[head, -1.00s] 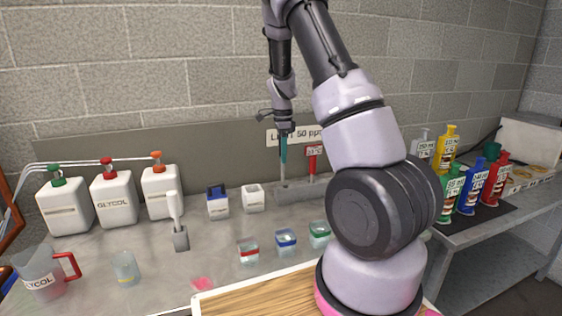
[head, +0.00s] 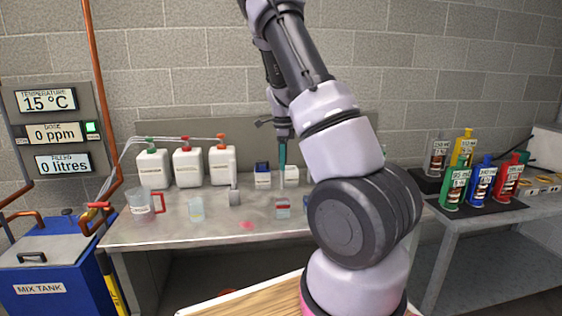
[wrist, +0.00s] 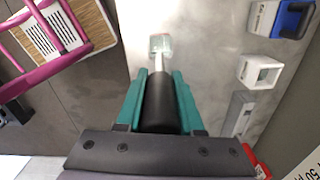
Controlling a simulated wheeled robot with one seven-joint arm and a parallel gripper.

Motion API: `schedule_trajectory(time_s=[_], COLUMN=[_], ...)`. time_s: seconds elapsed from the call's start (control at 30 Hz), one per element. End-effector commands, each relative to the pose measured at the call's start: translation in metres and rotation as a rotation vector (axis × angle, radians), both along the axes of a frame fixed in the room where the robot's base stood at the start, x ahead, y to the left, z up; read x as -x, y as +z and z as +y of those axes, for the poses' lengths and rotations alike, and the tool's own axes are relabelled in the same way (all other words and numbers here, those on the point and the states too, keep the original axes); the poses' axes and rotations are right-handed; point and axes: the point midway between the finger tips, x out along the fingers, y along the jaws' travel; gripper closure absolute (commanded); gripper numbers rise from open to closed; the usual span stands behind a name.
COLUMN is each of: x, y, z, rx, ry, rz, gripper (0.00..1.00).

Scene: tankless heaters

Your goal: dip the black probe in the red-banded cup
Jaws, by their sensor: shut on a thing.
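My gripper (head: 283,152) has teal fingers and is shut on the black probe (wrist: 158,100). The probe's thin pale shaft points down from the fingers toward the bench in the head view. The red-banded cup (head: 283,208) is a small clear cup on the bench below the probe. In the wrist view a clear cup (wrist: 162,43) shows at the probe's tip, with its band hard to make out. I cannot tell whether the tip is above the cup or inside its rim.
The bench (head: 220,222) holds white jugs (head: 187,166), a red-handled pitcher (head: 142,204), another clear cup (head: 196,210) and a grey holder (head: 234,197). A blue-topped box (head: 262,177) and a white box (head: 291,174) stand behind. My arm hides the bench's right part.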

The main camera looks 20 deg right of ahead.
Motion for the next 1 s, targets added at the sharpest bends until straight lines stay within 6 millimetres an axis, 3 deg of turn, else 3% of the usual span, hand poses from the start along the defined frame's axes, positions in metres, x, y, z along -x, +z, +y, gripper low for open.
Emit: schedule_trajectory(time_s=[1.0], x=[0.000], y=[-0.091], z=[0.000], rx=[0.000], ry=[0.001], rz=[0.001], gripper=[1.00])
